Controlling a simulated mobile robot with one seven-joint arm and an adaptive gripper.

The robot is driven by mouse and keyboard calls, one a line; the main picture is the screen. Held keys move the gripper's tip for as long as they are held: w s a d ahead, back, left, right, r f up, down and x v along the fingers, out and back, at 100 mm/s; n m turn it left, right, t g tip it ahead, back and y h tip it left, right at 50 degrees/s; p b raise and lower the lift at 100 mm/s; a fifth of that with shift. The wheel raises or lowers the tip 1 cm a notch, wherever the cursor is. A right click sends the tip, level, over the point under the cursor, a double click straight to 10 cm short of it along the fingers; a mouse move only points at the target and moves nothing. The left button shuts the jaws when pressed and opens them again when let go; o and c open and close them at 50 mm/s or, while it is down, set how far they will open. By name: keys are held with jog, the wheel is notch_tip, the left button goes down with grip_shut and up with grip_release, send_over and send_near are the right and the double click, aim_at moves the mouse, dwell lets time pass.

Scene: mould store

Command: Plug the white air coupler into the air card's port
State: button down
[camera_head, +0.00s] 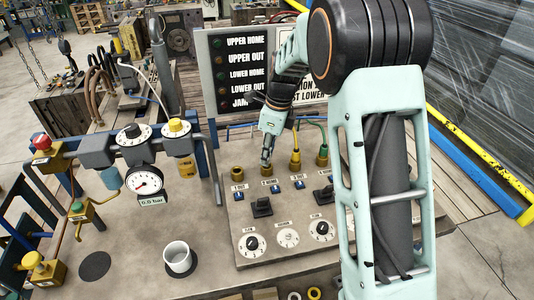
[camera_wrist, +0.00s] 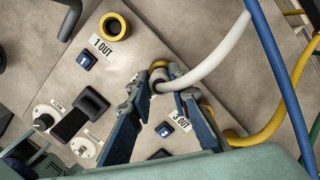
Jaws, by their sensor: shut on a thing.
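My gripper (camera_head: 267,158) points down at the second brass port (camera_head: 267,171) on the grey panel (camera_head: 240,222). In the wrist view my gripper (camera_wrist: 163,92) is shut on the white air coupler, from which a white hose (camera_wrist: 218,52) curves to the upper right. The coupler is largely hidden between the fingers. The rim of the second port (camera_wrist: 158,65) shows just beyond the fingertips; I cannot tell whether the coupler is inside it or only above it. The "1 OUT" port (camera_wrist: 115,27) is empty and also shows in the head view (camera_head: 238,173).
A yellow hose (camera_head: 295,150) and a green hose (camera_head: 322,146) rise from the ports to the right. A blue hose (camera_wrist: 282,75) crosses the wrist view. Black switches and dials are in front. A white cup (camera_head: 178,257) and gauge (camera_head: 146,182) stand left. A sign (camera_head: 237,70) stands behind.

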jog(key=shift+f, duration=0.35)
jog(key=c, duration=1.7)
grip_release()
jog(key=shift+o, duration=0.5)
jog(key=shift+o, duration=1.4)
jog(key=shift+r, duration=0.1)
jog(key=shift+r+p, duration=3.15)
jog(key=shift+r, duration=0.6)
